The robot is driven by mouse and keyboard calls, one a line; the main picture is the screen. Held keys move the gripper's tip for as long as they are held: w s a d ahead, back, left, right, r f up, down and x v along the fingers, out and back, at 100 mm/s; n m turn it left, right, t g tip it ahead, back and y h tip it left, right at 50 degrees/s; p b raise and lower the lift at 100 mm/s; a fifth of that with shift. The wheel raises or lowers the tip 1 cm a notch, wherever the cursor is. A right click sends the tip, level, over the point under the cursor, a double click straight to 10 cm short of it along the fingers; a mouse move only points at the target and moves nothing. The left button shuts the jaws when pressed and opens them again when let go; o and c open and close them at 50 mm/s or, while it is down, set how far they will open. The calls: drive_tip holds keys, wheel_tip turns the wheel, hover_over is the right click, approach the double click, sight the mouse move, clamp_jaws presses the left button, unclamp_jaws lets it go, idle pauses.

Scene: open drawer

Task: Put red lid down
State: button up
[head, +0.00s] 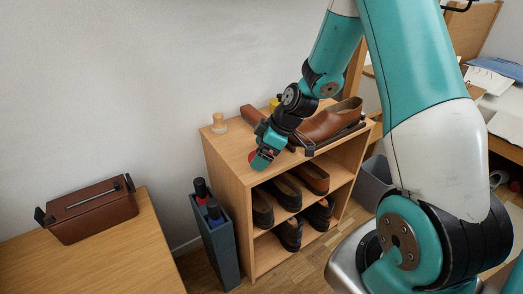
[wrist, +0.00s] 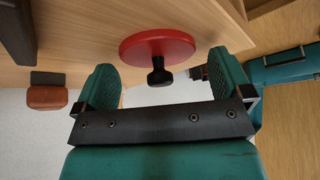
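The red lid (wrist: 157,46) is a round red disc with a black knob (wrist: 159,73), seen in the wrist view in front of my gripper. It appears to rest on the wooden top of the shoe cabinet (head: 226,150). My gripper (wrist: 163,86) is open, with one teal finger on each side of the knob and a visible gap to both. In the head view my gripper (head: 262,158) is low over the front left part of the cabinet top, and only a sliver of the red lid (head: 252,156) shows beside it.
More shoes fill the shelves below. A dark holder (head: 216,245) stands left of the cabinet; a brown box (head: 92,212) sits on the left table.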

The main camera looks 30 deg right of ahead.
drive_tip(key=shift+d+r, duration=0.1)
drive_tip(key=shift+r, duration=0.25)
drive_tip(key=p+v, duration=0.3)
drive_tip(key=v, duration=0.8)
drive_tip(key=s+a+r+g, duration=0.1)
drive_tip(key=s+a+r, duration=0.2)
drive_tip(key=a, duration=0.2)
drive_tip(key=s+a+r+m+g, duration=0.1)
drive_tip(key=s+a+r, duration=0.2)
drive_tip(key=a, duration=0.3)
drive_tip(key=s+a+r, duration=0.3)
drive_tip(key=a, duration=0.2)
drive_tip(key=s+a+r+m+g, duration=0.1)
drive_tip(key=s+a, duration=0.4)
drive_tip(key=s, duration=0.6)
drive_tip(key=shift+s+a+r+m+g, duration=0.15)
drive_tip(key=shift+a+r+m+g, duration=0.3)
drive_tip(key=shift+r, duration=0.45)
drive_tip(key=shift+d, duration=0.1)
